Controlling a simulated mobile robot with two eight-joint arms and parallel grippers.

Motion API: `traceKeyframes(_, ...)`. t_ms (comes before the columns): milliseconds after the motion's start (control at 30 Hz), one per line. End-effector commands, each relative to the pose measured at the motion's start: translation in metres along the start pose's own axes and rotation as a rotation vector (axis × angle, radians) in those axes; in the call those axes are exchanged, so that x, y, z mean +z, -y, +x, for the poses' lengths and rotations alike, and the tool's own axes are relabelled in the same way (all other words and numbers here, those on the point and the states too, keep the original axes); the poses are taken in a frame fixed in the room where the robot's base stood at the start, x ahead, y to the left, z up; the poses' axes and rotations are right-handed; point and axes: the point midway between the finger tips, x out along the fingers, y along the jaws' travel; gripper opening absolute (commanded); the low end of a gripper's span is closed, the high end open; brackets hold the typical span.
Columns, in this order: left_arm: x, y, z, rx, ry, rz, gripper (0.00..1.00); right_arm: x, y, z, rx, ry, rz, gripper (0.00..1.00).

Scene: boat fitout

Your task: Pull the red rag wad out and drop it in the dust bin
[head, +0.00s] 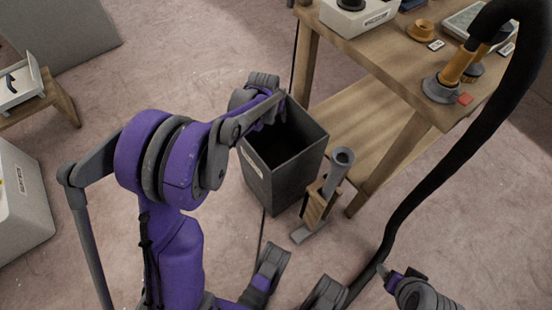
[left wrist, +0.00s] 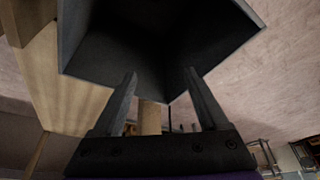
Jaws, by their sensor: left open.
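The dust bin (head: 257,185) is a dark grey open box on the floor beside the workbench. It fills the top of the left wrist view (left wrist: 85,45), its inside dark. My left gripper (head: 274,112) is over the bin's far left rim in the head view, partly hidden by my arm. In the left wrist view the left gripper (left wrist: 165,88) has its fingers apart with nothing between them. A small red piece (head: 465,99), perhaps the red rag wad, lies on the bench by a grey-and-orange hose fitting (head: 447,82). What seems to be my right gripper (head: 384,272) is at the lower right; its fingers are unclear.
A thick black hose (head: 440,165) arches from the bench fitting down to the floor. A wooden holder with a grey tube (head: 325,190) stands right of the bin. The workbench (head: 385,70) carries several items. A low wooden stand (head: 62,100) is at the left.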

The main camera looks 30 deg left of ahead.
Motion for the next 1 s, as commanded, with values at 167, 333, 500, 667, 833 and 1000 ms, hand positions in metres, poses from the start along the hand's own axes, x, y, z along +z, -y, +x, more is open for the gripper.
traceKeyframes(167, 0.0, 0.0, -0.033, 0.0, -0.001, 0.0, 0.76, -0.003, 0.0, -0.012, 0.0, -0.003, 0.0, 0.73)
traceKeyframes(333, -0.001, 0.0, -0.069, 0.0, -0.001, 0.0, 0.76, -0.006, 0.0, -0.024, 0.0, -0.006, 0.0, 0.73)
traceKeyframes(500, 0.0, 0.0, -0.093, 0.0, -0.001, 0.0, 0.76, -0.008, 0.0, -0.032, 0.0, -0.009, 0.0, 0.73)
traceKeyframes(667, 0.0, 0.0, -0.102, 0.0, 0.0, 0.0, 0.76, -0.008, 0.0, -0.035, 0.0, -0.009, 0.0, 0.73)
traceKeyframes(833, 0.0, 0.0, -0.103, 0.0, 0.0, 0.0, 0.76, -0.008, 0.0, -0.034, 0.0, -0.009, 0.0, 0.73)
traceKeyframes(1000, 0.0, 0.0, -0.103, 0.0, 0.0, 0.0, 0.76, -0.008, 0.0, -0.034, 0.0, -0.009, 0.0, 0.73)
